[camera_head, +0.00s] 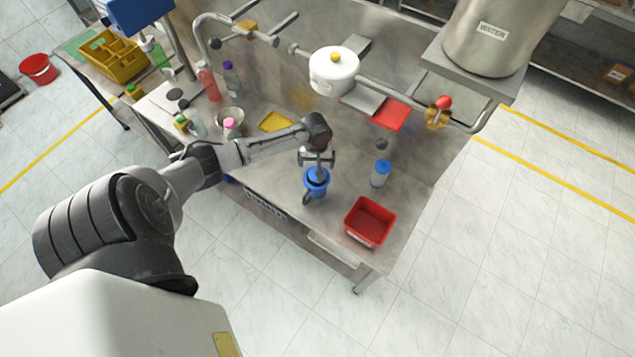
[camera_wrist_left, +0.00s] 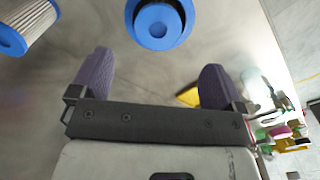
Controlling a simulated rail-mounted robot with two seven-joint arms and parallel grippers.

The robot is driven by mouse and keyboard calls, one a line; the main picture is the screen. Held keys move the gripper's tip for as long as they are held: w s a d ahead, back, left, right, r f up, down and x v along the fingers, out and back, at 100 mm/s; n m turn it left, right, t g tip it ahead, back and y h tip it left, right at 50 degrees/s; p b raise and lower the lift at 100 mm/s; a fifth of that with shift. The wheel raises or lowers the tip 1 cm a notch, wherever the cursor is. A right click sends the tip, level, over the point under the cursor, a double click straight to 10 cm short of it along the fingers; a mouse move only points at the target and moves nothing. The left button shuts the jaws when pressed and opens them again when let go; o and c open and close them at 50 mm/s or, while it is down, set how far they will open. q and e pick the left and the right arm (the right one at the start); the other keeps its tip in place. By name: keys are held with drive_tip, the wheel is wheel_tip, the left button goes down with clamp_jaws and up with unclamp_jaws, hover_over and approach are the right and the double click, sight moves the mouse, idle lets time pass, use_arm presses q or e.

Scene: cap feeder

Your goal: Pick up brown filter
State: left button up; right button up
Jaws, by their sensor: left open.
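My left gripper (camera_head: 318,158) is open over the steel bench, close above a round blue container (camera_head: 316,182) with a smaller blue round part inside its rim. In the left wrist view the container (camera_wrist_left: 160,22) lies beyond the gap between the two dark fingers (camera_wrist_left: 155,75), and nothing is between them. A filter (camera_head: 380,174) with blue ends and a pale pleated body stands to the right of the container. In the left wrist view this filter (camera_wrist_left: 28,22) is at the top left, and its pleats look greyish beige. No clearly brown filter shows. My right gripper is not in view.
A red bin (camera_head: 369,221) stands at the bench's front right corner. A white pot (camera_head: 333,70) and a red tray (camera_head: 391,114) are at the back. Bottles (camera_head: 231,78) and a metal bowl (camera_head: 229,117) stand left. Bare bench (camera_head: 345,205) lies between container and bin.

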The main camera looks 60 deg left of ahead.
sight(314, 181)
use_arm(q)
drive_tip(key=shift+w+f, duration=0.15)
drive_tip(key=shift+f, duration=3.9)
drive_tip(key=c, duration=1.3)
drive_tip(key=shift+r, duration=0.1)
